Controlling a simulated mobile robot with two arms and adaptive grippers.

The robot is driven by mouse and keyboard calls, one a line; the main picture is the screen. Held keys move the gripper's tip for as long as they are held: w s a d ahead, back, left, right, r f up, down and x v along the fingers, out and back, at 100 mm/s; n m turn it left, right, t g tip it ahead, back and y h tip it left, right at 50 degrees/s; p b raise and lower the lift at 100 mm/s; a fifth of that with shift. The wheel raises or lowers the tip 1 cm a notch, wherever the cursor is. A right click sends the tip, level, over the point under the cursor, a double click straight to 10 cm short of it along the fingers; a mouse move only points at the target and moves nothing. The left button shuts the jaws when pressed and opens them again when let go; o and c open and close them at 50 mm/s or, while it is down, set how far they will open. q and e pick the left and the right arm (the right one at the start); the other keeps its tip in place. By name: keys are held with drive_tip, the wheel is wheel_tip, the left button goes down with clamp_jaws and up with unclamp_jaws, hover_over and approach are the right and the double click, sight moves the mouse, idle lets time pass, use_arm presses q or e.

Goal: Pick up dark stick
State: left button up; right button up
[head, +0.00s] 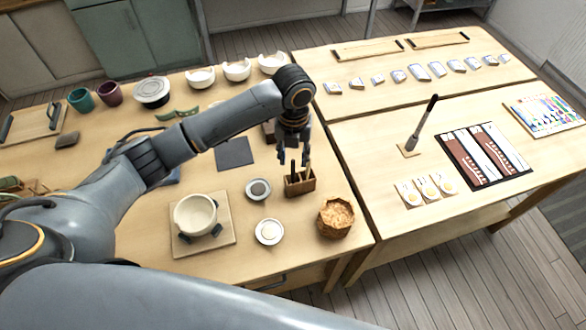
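A small wooden holder (300,186) stands near the right edge of the left table. Short dark sticks (293,168) stand upright in it, their tops showing above its rim. My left gripper (294,160) points down just above and behind the holder, close to the stick tops. Its fingers look apart, with nothing seen held between them. I cannot tell whether a finger touches a stick. My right gripper is out of view.
On the right table, a brush (421,125) stands upright.

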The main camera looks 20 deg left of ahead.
sight(293, 169)
use_arm(q)
drive_tip(key=shift+w+f, duration=0.15)
drive_tip(key=shift+f, duration=0.35)
drive_tip(key=shift+w+f, duration=0.15)
drive_tip(key=shift+f, duration=0.35)
drive_tip(key=f+p, duration=0.1)
drive_tip(key=f, duration=0.1)
drive_tip(key=f+p, duration=0.1)
drive_tip(key=f, duration=0.1)
drive_tip(key=shift+a+f, duration=0.2)
drive_tip(key=shift+f, duration=0.1)
drive_tip(key=shift+w+f, duration=0.15)
drive_tip(key=shift+f, duration=0.15)
clamp_jaws()
